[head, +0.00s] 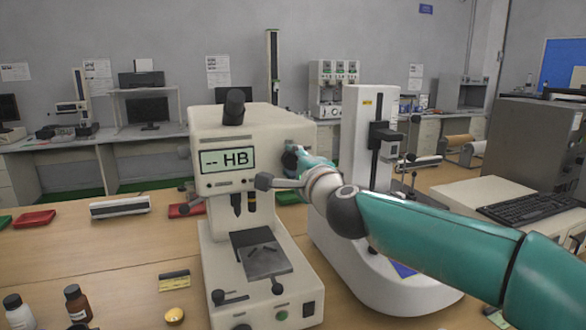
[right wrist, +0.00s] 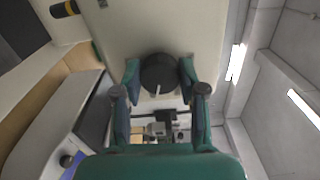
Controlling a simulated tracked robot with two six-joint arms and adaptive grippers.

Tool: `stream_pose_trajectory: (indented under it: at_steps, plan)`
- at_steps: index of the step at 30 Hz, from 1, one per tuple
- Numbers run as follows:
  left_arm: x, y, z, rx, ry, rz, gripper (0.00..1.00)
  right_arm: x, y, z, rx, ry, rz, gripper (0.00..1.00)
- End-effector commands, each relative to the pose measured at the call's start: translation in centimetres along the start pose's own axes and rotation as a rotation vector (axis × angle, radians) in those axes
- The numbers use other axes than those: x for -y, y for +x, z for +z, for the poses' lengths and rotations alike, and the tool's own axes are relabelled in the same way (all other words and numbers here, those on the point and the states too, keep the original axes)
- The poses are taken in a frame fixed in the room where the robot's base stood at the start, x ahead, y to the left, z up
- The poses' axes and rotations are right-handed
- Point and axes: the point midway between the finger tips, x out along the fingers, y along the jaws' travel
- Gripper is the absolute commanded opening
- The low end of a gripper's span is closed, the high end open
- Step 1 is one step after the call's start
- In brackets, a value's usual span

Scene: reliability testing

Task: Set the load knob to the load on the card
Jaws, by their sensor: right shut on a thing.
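The hardness tester (head: 245,190) stands on the wooden bench in the middle of the head view, its display reading "-- HB". The load knob (right wrist: 158,74) is a round black dial with a white pointer line on the tester's side, seen in the right wrist view. My right gripper (right wrist: 160,78) has its two teal fingers on either side of the knob and is shut on it. In the head view, my right gripper (head: 295,160) reaches the tester's right side, and the arm hides most of the knob. No load card can be made out. My left gripper is not in view.
A white column instrument (head: 371,120) stands close to the right, behind my right arm. Bench space left of the tester is partly clear.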

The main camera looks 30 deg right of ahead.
Motion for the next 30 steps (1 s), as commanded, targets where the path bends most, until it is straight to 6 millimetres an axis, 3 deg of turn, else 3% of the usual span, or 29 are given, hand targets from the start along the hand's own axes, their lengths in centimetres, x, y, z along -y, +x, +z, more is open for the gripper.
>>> stream_pose_trajectory:
  at_steps: [12,28,29,30]
  plan:
    - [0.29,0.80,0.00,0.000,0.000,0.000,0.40,-0.64,0.08,-0.06,-0.003,0.202,0.010,0.06]
    - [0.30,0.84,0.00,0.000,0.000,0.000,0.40,-0.68,0.12,-0.07,-0.004,0.227,0.012,0.06]
    - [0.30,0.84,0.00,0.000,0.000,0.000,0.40,-0.69,0.12,-0.06,-0.004,0.227,0.012,0.46]
    - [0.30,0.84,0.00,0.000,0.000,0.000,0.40,-0.69,0.12,-0.04,-0.003,0.226,0.012,0.52]
